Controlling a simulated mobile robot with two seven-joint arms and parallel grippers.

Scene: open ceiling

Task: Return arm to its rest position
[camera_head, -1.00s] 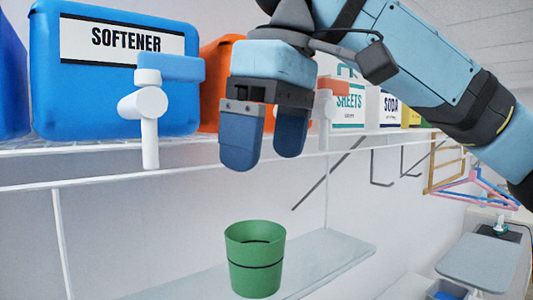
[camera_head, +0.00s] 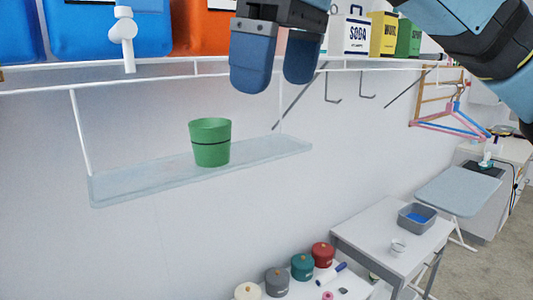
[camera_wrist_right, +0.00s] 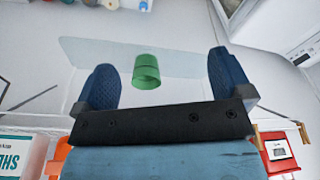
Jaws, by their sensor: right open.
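My right gripper (camera_head: 275,62) hangs at the top middle of the head view, in front of the wire shelf. Its two blue fingers are apart with nothing between them. In the right wrist view the fingers (camera_wrist_right: 160,85) are also spread. A green cup (camera_head: 210,143) stands upright on a pale hanging ledge, below and left of the gripper and apart from it. The cup also shows beyond the fingers in the right wrist view (camera_wrist_right: 146,70). My right arm reaches in from the upper right. My left gripper is not in view.
A wire shelf (camera_head: 160,78) holds a blue container (camera_head: 85,35), an orange one (camera_head: 200,28) and several boxes. The pale ledge (camera_head: 130,182) is otherwise bare. Hangers (camera_head: 450,118) hang at right. A white table (camera_head: 375,232) with a grey basin (camera_head: 417,218) and lidded pots stand below.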

